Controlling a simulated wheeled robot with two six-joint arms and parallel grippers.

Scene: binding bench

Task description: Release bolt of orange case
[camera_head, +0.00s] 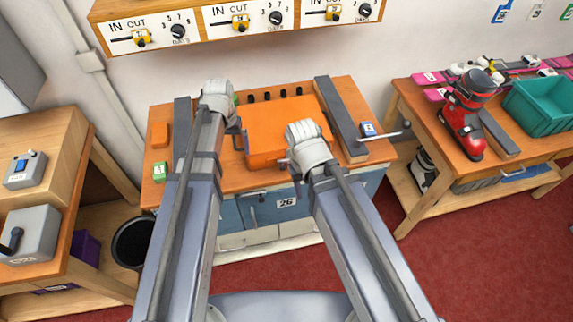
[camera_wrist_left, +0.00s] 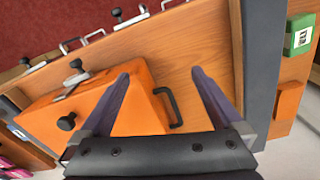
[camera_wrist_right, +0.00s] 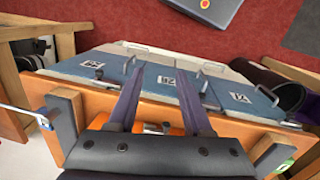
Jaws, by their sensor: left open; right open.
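The orange case (camera_head: 270,122) lies on the wooden bench between two dark rails, partly hidden by my right gripper (camera_head: 308,142). The left wrist view shows the case (camera_wrist_left: 138,112) with a dark handle (camera_wrist_left: 170,106) and a black knob (camera_wrist_left: 67,121). A metal bolt with a black knob (camera_wrist_left: 76,72) shows near the case's edge; I cannot tell whether it is on the case.
A green block (camera_head: 159,171) and an orange block (camera_head: 159,135) sit at the bench's left. A lever (camera_head: 385,135) sticks out at the right. Blue drawers (camera_head: 265,205) are below. A control panel (camera_head: 235,22) hangs above the back. Side tables stand left and right.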

